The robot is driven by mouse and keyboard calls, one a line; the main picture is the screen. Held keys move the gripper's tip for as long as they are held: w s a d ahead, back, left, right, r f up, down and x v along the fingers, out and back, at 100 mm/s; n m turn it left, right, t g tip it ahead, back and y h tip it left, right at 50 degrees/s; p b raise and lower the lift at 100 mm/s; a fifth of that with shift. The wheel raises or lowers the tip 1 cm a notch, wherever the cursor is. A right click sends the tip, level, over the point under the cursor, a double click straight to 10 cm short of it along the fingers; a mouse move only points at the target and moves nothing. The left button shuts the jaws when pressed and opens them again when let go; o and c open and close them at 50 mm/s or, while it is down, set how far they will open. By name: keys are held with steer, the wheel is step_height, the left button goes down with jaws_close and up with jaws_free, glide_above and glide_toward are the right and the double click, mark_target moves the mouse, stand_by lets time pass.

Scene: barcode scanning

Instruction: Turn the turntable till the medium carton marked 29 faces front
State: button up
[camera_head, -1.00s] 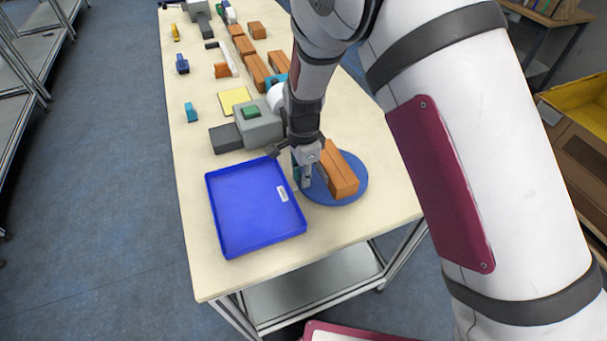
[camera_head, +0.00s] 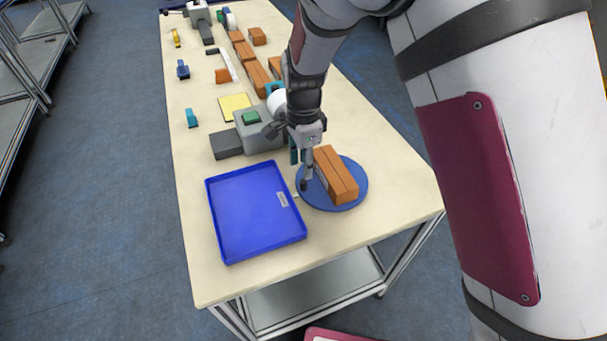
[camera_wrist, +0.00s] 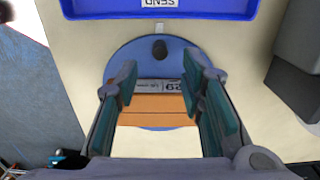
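The blue round turntable (camera_head: 357,189) is at the table's near right and carries the brown carton (camera_head: 337,176). In the wrist view the turntable (camera_wrist: 125,62) has a black knob (camera_wrist: 159,50) near its rim, on the tray side. The carton (camera_wrist: 150,103) lies across it, and its white label (camera_wrist: 160,86) reads 29, upside down, on the side towards the knob. My gripper (camera_wrist: 158,78) is open, with teal pads apart and nothing between them touching. In the head view my gripper (camera_head: 301,158) is just left of the carton; its fingertips are partly hidden.
A blue tray (camera_head: 243,256) stands close left of the turntable. A grey device with a green top (camera_head: 252,117) is behind. Several brown cartons lie farther back. The table's front right corner is bare.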

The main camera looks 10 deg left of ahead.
steer(key=shift+r, duration=2.6)
steer(key=s+d+r+n+t+y, duration=0.1)
steer(key=s+d+r+n, duration=0.2)
steer(key=d+r, duration=0.6)
steer(key=s+d+r+n+t+y, duration=0.1)
steer(key=s+d+r+n, duration=0.15)
steer(key=d+r, duration=0.55)
steer(key=s+d+r+n+t+h, duration=0.1)
steer(key=s+d+r+n, duration=0.1)
steer(key=s+d, duration=0.4)
steer(key=s+d+r+n+t+h, duration=0.1)
steer(key=s+d+r+n+t, duration=0.1)
steer(key=s+d, duration=0.4)
steer(key=s+n, duration=0.1)
steer(key=s, duration=0.3)
steer(key=shift+d+r+n+t, duration=0.25)
steer(key=shift+d+n+t, duration=0.05)
steer(key=shift+d+n, duration=0.05)
